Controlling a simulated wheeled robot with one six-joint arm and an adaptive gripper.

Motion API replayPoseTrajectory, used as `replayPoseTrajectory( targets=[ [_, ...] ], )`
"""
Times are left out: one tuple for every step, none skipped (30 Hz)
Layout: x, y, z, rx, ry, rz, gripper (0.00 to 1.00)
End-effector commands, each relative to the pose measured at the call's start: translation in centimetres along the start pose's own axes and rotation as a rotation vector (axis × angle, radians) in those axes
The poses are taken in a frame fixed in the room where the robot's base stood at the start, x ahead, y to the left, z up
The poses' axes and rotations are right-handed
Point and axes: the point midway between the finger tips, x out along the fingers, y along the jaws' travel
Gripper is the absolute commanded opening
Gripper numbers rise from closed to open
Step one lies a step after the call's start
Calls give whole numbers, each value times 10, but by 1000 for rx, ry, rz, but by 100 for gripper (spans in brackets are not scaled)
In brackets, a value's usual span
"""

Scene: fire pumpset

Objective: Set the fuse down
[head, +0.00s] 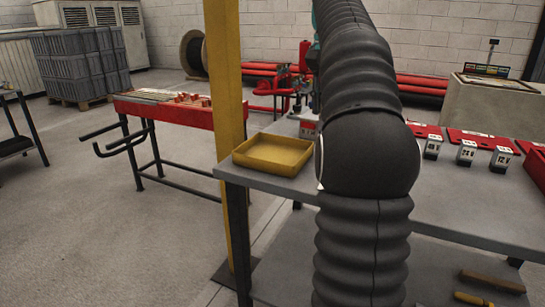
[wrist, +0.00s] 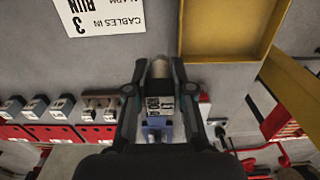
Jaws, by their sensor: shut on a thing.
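In the wrist view my gripper (wrist: 159,70) is shut on the fuse (wrist: 159,103), a pale block with dark printed marks and a rounded grey end between the fingertips. A blue part shows at its lower end. The yellow tray (wrist: 188,30) lies beyond the fingertips, up and to the right, apart from the fuse. In the head view the tray (head: 240,160) sits at the left end of the grey bench (head: 455,200). My arm hides the gripper and the held fuse there. I cannot tell the fuse's height above the bench.
Several pale labelled blocks (head: 467,152) stand by red plates (head: 483,140) along the bench; they also show at left in the wrist view (wrist: 55,108). A white printed card (wrist: 98,14) lies ahead. A yellow post (head: 228,120) rises beside the tray. Tools (head: 490,282) lie on the lower shelf.

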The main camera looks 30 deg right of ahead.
Motion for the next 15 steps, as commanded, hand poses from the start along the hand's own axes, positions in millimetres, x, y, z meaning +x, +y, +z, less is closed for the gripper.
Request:
replayPoseTrajectory(
  targets=[
    [0, 0, 0, -75, 0, 0, 0],
    [0, 0, 1, -123, 0, 0, 0],
    [0, 0, 1, -188, 0, 0, 0],
    [0, 0, 1, -237, 0, -1, 0],
    [0, 0, 2, -286, 0, -1, 0],
    [0, 0, 2, -350, -1, -1, 0],
    [0, 0, 2, -400, -1, -1, 0],
    [0, 0, 2, -447, -1, -1, 0],
    [0, 0, 2, -512, -1, -1, 0],
    [0, 0, 3, -561, -1, -1, 0],
    [1, 0, 3, -609, -1, -1, 0],
    [1, 0, 3, -674, -1, -2, 0],
    [1, 0, 3, -722, -1, -2, 0],
    [1, 0, 3, -771, -1, -2, 0],
    [1, 0, 3, -835, -1, -2, 0]
  ],
)
